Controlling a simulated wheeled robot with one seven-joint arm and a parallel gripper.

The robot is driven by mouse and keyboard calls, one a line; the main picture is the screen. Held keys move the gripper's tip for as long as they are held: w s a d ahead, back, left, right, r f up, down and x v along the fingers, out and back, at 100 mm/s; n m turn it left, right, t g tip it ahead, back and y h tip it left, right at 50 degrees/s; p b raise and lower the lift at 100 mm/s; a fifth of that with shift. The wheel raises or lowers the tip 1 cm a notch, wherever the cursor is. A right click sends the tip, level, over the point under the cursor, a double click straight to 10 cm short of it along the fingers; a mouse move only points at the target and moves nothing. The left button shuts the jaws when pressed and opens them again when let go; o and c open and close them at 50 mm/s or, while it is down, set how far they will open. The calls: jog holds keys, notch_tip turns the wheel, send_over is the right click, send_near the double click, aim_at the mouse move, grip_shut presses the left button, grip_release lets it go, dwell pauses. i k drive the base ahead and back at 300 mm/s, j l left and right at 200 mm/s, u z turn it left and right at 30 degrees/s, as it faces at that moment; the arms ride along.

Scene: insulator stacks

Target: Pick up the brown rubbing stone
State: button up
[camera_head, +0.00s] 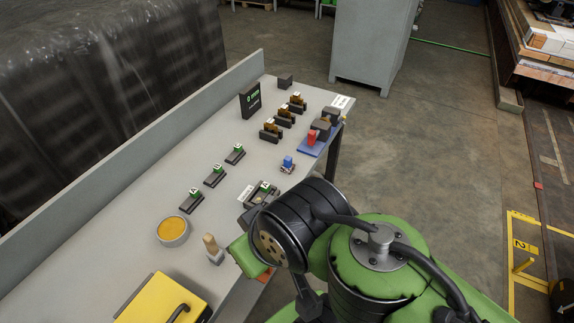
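I cannot pick out the brown rubbing stone with certainty. A small orange-brown piece (265,275) shows at the table's front edge, mostly covered by my arm, and its shape is unclear. Several brown-topped pieces on black bases, one of them here (285,117), stand in a row toward the far end of the table. My arm's green and black links reach over the front edge of the table. My gripper's fingers are hidden behind the wrist, so I cannot see whether they hold anything.
The grey table (130,240) has a raised back edge. On it are a round tin with yellow filling (172,230), a wooden-handled tool (212,246), a yellow box (160,302), black green-labelled blocks (214,175), a dark tray (262,194) and a blue stand (313,142).

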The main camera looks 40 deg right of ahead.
aim_at(288, 167)
jog(key=i+l+u, duration=0.1)
jog(key=l+u, duration=0.2)
jog(key=l, duration=0.3)
jog(key=l+u, duration=0.3)
jog(key=l, duration=0.35)
jog(key=i, duration=0.05)
